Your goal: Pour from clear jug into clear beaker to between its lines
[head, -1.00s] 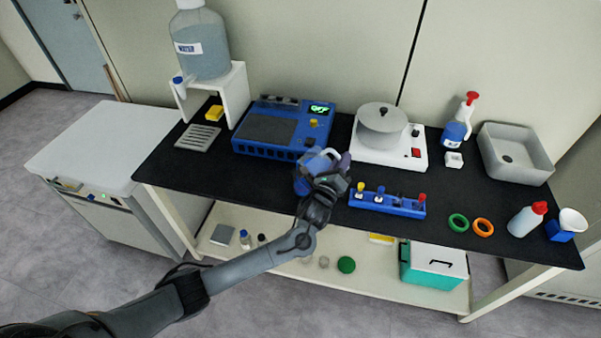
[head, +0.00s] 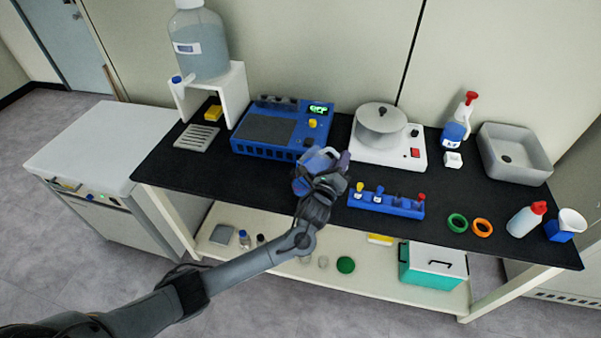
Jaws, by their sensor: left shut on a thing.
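My left gripper (head: 327,172) is in the middle of the head view, over the front part of the black bench top. It is shut on a clear jug (head: 308,180) with bluish contents or tint, which shows just left of the fingers. The gripper and wrist hide part of the jug, and I cannot tell its liquid level. I cannot make out a separate clear beaker on the bench top; it may be hidden behind the gripper. My right gripper is not in view.
A blue device (head: 268,128) with a green display stands behind the jug. A white unit with a grey round pot (head: 381,125) is to its right. A blue rack (head: 386,203) with coloured tops is close right of the gripper. A large water bottle (head: 200,50) stands on a white stand.

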